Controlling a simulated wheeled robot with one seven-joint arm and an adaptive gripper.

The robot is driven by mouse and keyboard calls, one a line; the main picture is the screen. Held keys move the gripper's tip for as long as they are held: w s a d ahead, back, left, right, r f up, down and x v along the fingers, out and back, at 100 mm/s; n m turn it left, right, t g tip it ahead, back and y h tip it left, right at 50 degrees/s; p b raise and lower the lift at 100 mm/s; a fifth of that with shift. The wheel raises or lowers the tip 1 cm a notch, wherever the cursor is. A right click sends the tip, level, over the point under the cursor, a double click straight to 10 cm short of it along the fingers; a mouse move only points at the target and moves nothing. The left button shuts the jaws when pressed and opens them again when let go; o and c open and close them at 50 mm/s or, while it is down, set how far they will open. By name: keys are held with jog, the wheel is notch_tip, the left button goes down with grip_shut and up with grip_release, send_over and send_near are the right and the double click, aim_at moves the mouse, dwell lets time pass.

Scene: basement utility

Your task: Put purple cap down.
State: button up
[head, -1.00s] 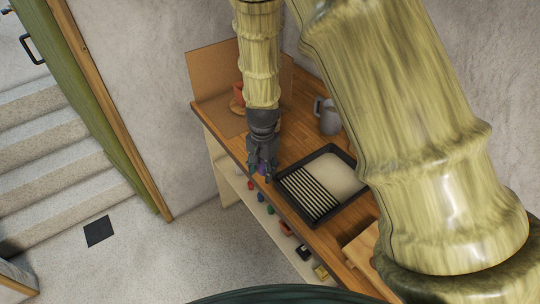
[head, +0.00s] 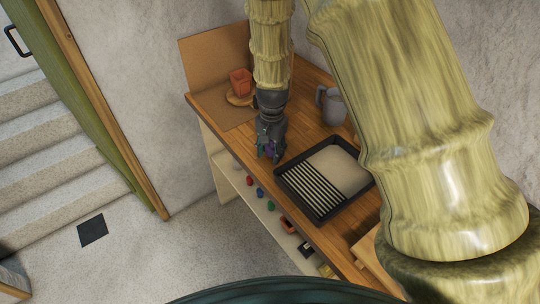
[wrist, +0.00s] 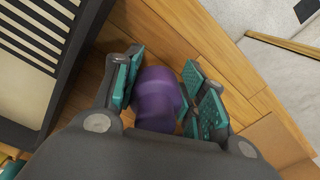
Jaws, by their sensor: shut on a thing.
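The purple cap (wrist: 157,98) sits between the teal finger pads of my gripper (wrist: 160,92) in the wrist view. My gripper is shut on it. In the head view my gripper (head: 269,152) points down over the wooden bench top (head: 232,133), left of the black tray. Only a small bit of purple shows between the fingers there. The wood lies just beneath the cap, but I cannot tell whether the cap touches it.
A black tray (head: 316,217) with a ribbed part lies right of my gripper. A grey pitcher (head: 333,106) stands behind it. An orange pot (head: 240,82) stands on a round wooden saucer at the back left. Small coloured items sit on the shelf below the bench's front edge.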

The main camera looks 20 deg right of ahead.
aim_at(271, 147)
jog(key=shift+s+f, duration=0.1)
jog(key=shift+f, duration=0.05)
jog(key=shift+s+a+f, duration=0.1)
jog(key=shift+f, duration=0.5)
jog(key=o, duration=0.9)
jog(key=shift+f, duration=0.1)
jog(key=shift+o, duration=0.2)
jog(key=shift+r, duration=0.8)
notch_tip(271, 147, up, 12)
jog(key=b, duration=0.3)
jog(key=shift+f, duration=0.1)
